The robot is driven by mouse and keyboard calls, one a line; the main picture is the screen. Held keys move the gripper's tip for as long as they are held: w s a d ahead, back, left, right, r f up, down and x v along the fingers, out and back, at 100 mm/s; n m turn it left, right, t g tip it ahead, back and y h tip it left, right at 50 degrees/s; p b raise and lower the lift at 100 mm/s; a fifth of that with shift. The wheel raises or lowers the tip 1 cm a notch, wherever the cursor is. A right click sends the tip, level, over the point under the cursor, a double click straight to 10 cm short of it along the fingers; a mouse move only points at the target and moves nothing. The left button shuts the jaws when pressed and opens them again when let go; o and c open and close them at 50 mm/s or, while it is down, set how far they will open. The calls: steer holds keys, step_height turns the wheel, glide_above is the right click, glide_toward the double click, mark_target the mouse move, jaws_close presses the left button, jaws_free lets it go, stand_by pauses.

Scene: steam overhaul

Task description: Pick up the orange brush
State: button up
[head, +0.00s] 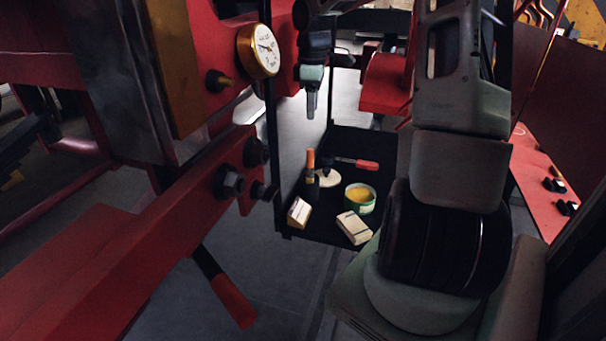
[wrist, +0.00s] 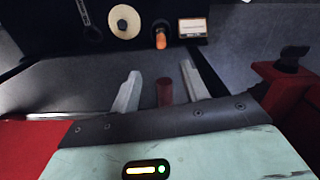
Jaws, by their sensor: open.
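The orange brush (head: 311,163) stands upright on a dark shelf, its orange handle up and its lower part dark. It also shows in the wrist view (wrist: 160,40), near the top, beyond the fingertips. My gripper (head: 311,112) is above the shelf in the head view, pointing down. In the wrist view my gripper (wrist: 160,71) has its two fingers apart, with no brush between them. A red cylindrical thing (wrist: 165,92) shows in the gap between the fingers; I cannot tell how far below it is.
The dark shelf (head: 300,234) also holds a round pale disc (head: 328,179), a green tin (head: 360,198), two pale boxes (head: 298,212) (head: 354,228) and a red-handled tool (head: 358,163). A red table (head: 540,190) is right.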

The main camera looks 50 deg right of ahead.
steer(key=p, duration=0.2)
glide_toward(311, 159)
steer(key=f, duration=0.5)
steer(key=shift+w+d+f, duration=0.15)
steer(key=shift+w+d, duration=0.15)
steer(key=shift+d, duration=0.1)
steer(key=shift+w+f+p, duration=0.1)
steer(key=shift+f+p, duration=0.85)
steer(key=shift+f, duration=1.7)
jaws_close()
